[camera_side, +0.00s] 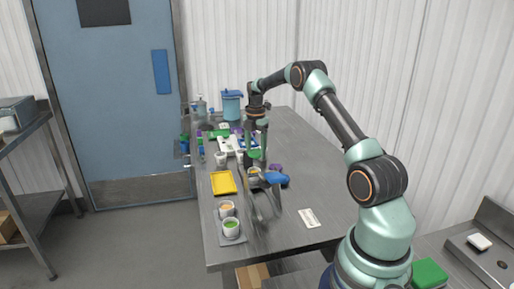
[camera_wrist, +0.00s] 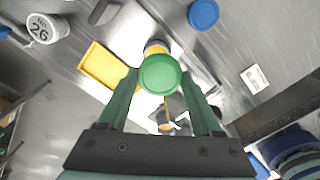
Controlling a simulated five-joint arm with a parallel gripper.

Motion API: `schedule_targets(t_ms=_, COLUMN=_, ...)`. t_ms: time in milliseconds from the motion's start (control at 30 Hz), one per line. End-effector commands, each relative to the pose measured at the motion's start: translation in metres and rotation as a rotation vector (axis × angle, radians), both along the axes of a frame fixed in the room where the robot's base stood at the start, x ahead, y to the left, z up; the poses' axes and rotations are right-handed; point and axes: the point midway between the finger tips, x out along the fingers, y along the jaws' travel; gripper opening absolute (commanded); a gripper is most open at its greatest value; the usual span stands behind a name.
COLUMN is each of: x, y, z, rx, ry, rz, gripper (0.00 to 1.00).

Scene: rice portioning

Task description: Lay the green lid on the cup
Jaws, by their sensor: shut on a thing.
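The round green lid (camera_wrist: 160,74) is between my two fingers in the wrist view, and my gripper (camera_side: 256,147) is shut on it. In the side view the green lid (camera_side: 254,155) looks roughly level and is above a small cup (camera_side: 254,174) with yellow contents, with a gap between them. In the wrist view the cup (camera_wrist: 155,46) shows only in part past the lid's upper edge; the lid hides the rest.
A yellow tray (camera_side: 223,183) lies left of the cup. A blue round thing (camera_wrist: 203,13) and a white label card (camera_wrist: 255,79) lie on the right.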

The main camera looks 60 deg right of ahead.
Motion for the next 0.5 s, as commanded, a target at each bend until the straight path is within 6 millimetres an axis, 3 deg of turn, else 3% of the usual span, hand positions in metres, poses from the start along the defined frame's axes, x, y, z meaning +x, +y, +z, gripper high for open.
schedule_targets(t_ms=500, x=0.006, y=0.002, z=-0.025, rx=0.001, ry=0.001, rz=0.0, gripper=0.15)
